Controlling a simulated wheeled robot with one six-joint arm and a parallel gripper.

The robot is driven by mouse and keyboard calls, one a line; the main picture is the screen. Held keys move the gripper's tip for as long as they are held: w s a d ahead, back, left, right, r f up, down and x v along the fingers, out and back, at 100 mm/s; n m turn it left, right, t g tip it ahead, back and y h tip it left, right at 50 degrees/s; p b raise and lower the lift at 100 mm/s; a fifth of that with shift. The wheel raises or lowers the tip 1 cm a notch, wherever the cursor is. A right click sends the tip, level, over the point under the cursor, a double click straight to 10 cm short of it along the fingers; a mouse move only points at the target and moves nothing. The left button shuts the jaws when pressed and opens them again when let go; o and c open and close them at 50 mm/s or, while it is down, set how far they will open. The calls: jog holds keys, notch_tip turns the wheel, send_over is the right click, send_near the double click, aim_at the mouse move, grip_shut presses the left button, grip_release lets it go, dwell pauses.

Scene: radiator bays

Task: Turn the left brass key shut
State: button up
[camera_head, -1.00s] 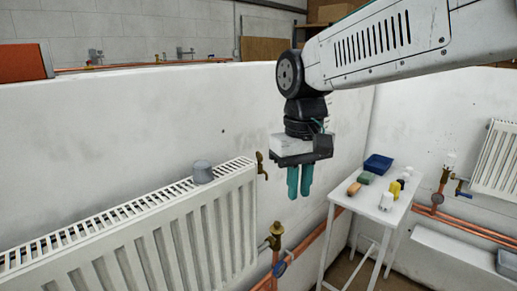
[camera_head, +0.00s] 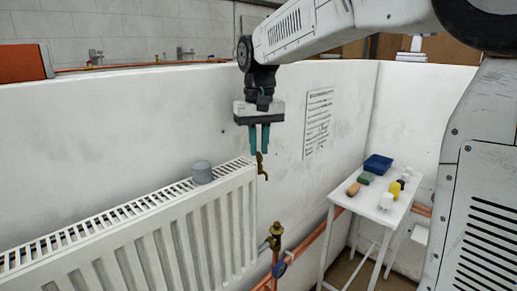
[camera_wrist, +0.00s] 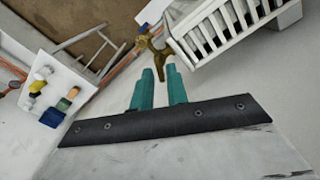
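In the wrist view the fingertips (camera_wrist: 161,71) point toward brass parts (camera_wrist: 160,52) beside the radiator end. There the key overlaps brass behind it, and I cannot tell whether a fingertip touches it.
The white radiator (camera_head: 150,235) carries a grey cup-like object (camera_head: 202,172) on top. A brass valve (camera_head: 275,236) and copper pipe are below the key.

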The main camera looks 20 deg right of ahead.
jog(key=shift+f, duration=0.65)
grip_shut()
jog(key=shift+m, duration=0.3)
jog(key=m, duration=1.1)
jog(key=shift+m, duration=0.4)
